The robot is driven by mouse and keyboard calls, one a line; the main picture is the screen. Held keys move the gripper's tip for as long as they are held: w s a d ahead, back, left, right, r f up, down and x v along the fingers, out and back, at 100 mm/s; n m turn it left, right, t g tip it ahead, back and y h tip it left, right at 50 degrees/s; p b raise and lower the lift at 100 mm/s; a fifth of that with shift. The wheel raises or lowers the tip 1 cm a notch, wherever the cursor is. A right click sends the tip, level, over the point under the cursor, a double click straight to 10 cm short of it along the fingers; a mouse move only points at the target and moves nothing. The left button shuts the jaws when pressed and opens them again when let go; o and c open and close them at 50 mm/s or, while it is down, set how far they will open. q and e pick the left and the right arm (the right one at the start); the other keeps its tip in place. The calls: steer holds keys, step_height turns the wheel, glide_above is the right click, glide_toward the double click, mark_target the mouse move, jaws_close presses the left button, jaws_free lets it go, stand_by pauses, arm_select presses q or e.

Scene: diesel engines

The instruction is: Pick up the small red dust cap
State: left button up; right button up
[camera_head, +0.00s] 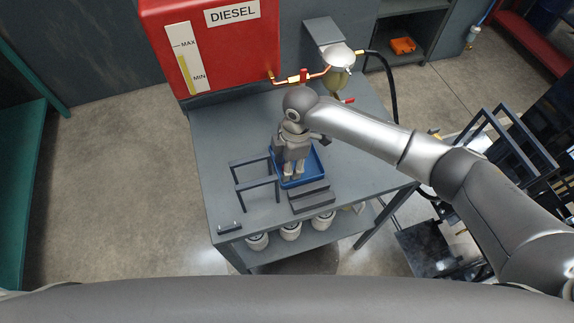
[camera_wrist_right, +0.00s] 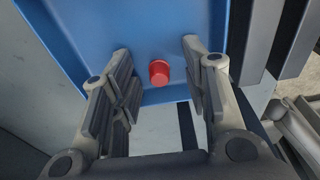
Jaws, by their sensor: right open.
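The small red dust cap (camera_wrist_right: 159,72) lies in the blue tray (camera_wrist_right: 90,30), near the tray's edge, in the right wrist view. My right gripper (camera_wrist_right: 158,75) is open, with a finger on each side of the cap and visible gaps between. In the head view my right gripper (camera_head: 294,172) points down over the blue tray (camera_head: 317,160) on the grey table. The cap is hidden there by the gripper. My left gripper is not in view.
A dark frame (camera_head: 255,183) stands left of the tray, and a dark stepped block (camera_head: 312,197) is in front of it. A red diesel tank (camera_head: 210,50) and a filter bowl (camera_head: 339,80) are behind. Several white buckets (camera_head: 290,231) sit on the lower shelf.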

steer(key=shift+w, duration=0.2)
steer(key=shift+s+a+r, duration=0.1)
steer(key=shift+s, duration=0.05)
steer(key=c, duration=0.7)
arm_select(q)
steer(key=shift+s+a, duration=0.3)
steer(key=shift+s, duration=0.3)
arm_select(e)
steer(key=shift+c, duration=0.3)
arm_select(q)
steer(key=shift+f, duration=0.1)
